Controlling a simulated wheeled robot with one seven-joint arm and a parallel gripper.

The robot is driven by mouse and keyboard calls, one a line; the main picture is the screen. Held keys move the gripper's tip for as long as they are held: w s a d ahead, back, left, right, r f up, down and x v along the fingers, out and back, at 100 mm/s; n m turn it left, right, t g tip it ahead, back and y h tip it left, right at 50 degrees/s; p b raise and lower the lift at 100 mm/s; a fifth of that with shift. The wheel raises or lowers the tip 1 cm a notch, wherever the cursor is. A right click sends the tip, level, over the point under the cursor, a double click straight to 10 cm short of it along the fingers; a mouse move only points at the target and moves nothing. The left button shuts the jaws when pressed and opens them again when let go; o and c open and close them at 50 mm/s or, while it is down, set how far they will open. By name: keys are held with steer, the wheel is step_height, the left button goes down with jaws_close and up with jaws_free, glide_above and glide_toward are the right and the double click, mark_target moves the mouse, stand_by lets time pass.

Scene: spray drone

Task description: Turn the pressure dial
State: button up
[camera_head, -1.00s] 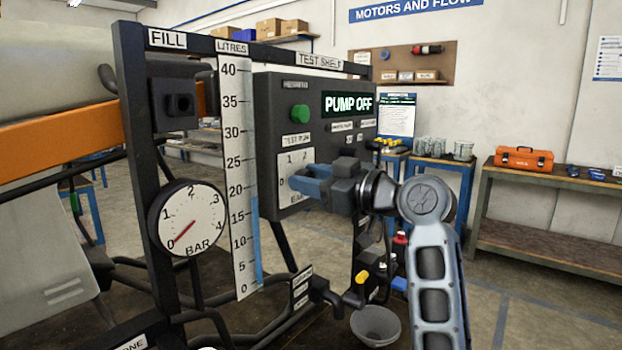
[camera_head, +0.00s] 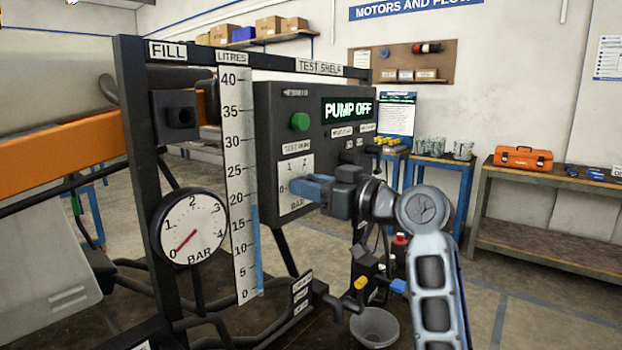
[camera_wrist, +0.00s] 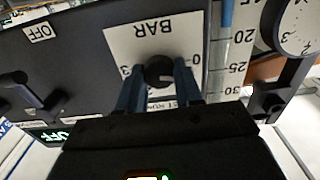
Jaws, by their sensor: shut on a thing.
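The pressure dial is a dark round knob (camera_wrist: 158,72) on a white plate marked BAR, upside down in the wrist view. In the head view my gripper hides the knob, and part of its white plate (camera_head: 295,164) shows on the dark control box (camera_head: 273,120). My gripper (camera_head: 296,187) has blue fingers that reach the plate. In the wrist view the fingers (camera_wrist: 160,78) stand on either side of the knob, shut on it. The knob's exact setting is hard to read.
A round BAR gauge (camera_head: 194,227) with its red needle near 0 is at the left. A litres scale (camera_head: 238,180) stands between it and the box. The box display (camera_head: 348,107) reads PUMP OFF. A grey funnel (camera_head: 374,327) sits below my arm.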

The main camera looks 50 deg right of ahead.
steer(key=shift+d+f+m+p, duration=0.15)
steer(key=shift+m+p, duration=3.2)
steer(key=shift+m, duration=4.9)
steer(key=shift+a+f+m+p, duration=0.15)
steer(key=shift+m+p, duration=3.2)
steer(key=shift+m, duration=4.9)
steer(key=shift+d+f, duration=0.1)
steer(key=o, duration=1)
steer(key=shift+o, duration=0.2)
